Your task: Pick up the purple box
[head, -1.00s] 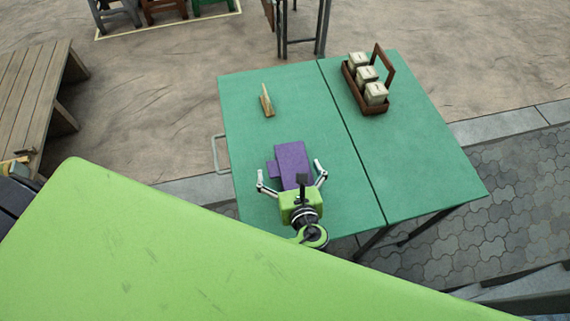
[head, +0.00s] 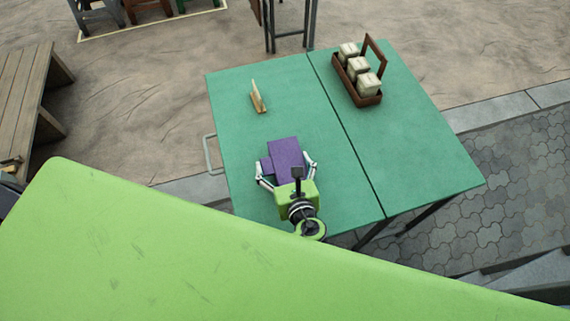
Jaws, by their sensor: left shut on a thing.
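The purple box (head: 287,155) lies near the front of the green table's left half, with a smaller purple part on its left side. My left gripper (head: 286,170) reaches over the table's front edge, its fingers on either side of the box and shut on it. The gripper's body hides the near end of the box. I cannot tell whether the box is off the table surface. My right gripper is not in view.
The green table (head: 240,95) has a wooden holder (head: 258,97) at the back left and a brown caddy (head: 371,99) with pale containers at the back right. The right half's front is clear. A slatted wooden bench (head: 25,95) stands at left.

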